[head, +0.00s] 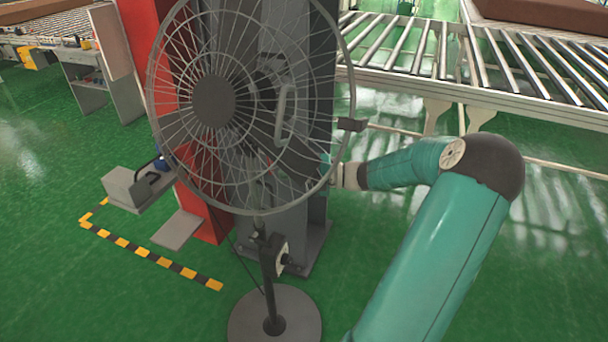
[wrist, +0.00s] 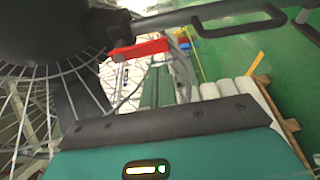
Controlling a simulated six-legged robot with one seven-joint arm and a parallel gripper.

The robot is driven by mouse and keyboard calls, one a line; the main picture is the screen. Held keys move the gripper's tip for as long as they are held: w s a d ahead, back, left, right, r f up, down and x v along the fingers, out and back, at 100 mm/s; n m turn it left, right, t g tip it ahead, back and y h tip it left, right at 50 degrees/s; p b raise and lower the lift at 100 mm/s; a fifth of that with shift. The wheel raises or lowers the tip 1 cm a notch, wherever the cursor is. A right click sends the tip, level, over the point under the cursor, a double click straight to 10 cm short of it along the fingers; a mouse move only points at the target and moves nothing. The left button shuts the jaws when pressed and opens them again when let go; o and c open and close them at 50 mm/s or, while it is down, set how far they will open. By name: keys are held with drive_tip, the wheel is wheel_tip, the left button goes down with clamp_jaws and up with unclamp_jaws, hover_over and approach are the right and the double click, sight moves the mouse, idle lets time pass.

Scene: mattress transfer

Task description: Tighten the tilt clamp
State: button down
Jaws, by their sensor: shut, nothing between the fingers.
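The pedestal fan (head: 214,102) stands upright on a round base (head: 274,318), its wire cage facing me. In the wrist view, its dark motor housing (wrist: 55,28) fills the upper left. A red lever (wrist: 140,48), which looks like the tilt clamp's handle, sticks out beside the housing. A grey bar (wrist: 205,22) runs past above it. My gripper (wrist: 168,124) shows as a teal body with a dark front edge, below and apart from the lever in the picture. It is shut and empty. In the head view, my arm's end is behind the cage's right side.
A dark grey and red column (head: 208,215) stands close behind the fan. A roller conveyor (head: 480,65) crosses the back right. A yellow-black floor strip (head: 150,257) and a grey box (head: 135,188) lie left. The green floor at front left is clear.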

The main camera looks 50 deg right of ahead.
drive_tip(key=shift+x, duration=1.9)
